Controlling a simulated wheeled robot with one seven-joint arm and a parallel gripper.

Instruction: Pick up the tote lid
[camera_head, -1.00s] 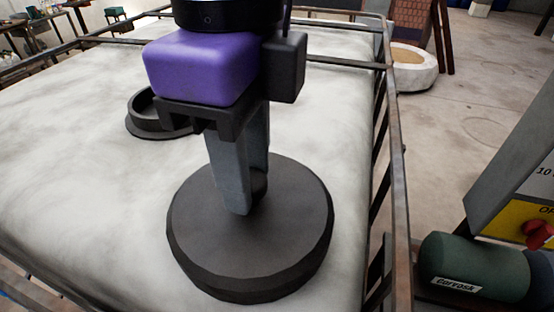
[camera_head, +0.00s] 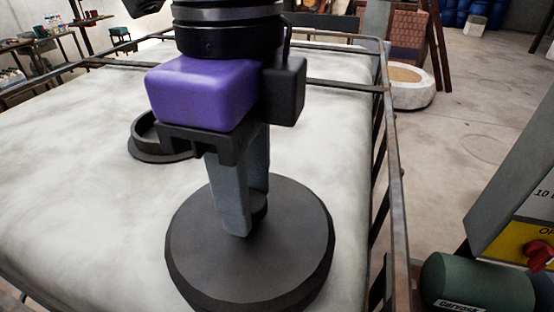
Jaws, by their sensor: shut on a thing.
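The tote lid (camera_head: 285,260) is a dark grey round disc with a small central knob, low in the middle of the view. My gripper (camera_head: 248,222), with a purple body and grey fingers, points down at the lid's centre. Its fingers are shut on the lid's knob, which they mostly hide. The lid looks flat and level. I cannot tell whether it touches the white tote top (camera_head: 90,190) or hangs just above it. A dark round collar (camera_head: 165,152) rises from the tote top behind and left of the gripper.
A rusty metal cage rail (camera_head: 397,200) runs around the tote, close to the lid's right side. A green cylinder (camera_head: 470,280) and a grey panel with a red knob (camera_head: 540,253) stand at the right. Open floor (camera_head: 475,130) lies beyond the rail.

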